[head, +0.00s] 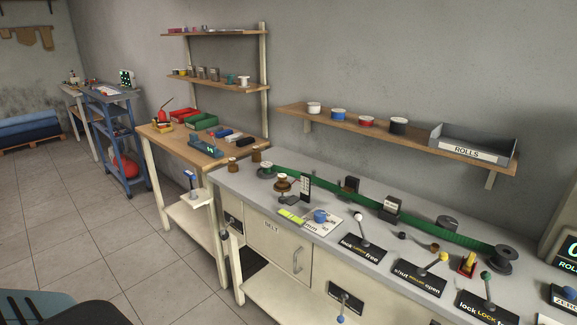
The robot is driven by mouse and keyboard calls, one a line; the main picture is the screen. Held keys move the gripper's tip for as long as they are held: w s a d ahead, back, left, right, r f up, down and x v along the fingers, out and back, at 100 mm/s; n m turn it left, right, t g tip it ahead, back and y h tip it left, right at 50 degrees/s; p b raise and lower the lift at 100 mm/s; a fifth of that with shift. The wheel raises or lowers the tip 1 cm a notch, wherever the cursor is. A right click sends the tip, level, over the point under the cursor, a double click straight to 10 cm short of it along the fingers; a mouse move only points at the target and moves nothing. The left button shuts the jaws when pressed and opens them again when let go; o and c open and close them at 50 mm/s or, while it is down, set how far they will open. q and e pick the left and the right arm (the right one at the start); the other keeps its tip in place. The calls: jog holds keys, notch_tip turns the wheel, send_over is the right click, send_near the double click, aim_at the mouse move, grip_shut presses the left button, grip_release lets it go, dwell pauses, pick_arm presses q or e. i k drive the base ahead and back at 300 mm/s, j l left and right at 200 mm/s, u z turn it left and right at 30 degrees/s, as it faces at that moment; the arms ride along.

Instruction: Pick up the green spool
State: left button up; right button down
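No spool in the head view is plainly all green. A small spool with a whitish top and a green band (267,169) sits on a dark round base at the left end of the grey bench (233,181). A green belt (375,208) runs from near it along the back of the bench towards a dark grey reel (502,258) at the right. On the wall shelf stand a white spool (314,108), a blue spool (338,114), a red spool (366,121) and a dark spool (398,126). Neither of my grippers is in view.
A grey tray labelled ROLLS (472,146) sits at the shelf's right end. Levers with black lock and open plates (363,249) line the bench front. A wooden table (178,148) holds red and green bins. A blue cart (113,135) stands further left.

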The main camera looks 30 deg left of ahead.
aim_at(266, 165)
jog(key=i+j+z, duration=0.1)
jog(key=j+z, duration=0.25)
jog(key=j, duration=0.5)
jog(key=j+z, duration=0.4)
jog(key=j, duration=1.15)
jog(key=k+j, duration=0.1)
jog(key=j, duration=0.55)
jog(key=j+z, duration=0.1)
jog(key=j, duration=0.6)
jog(key=k+j, duration=0.15)
jog(key=j, duration=0.5)
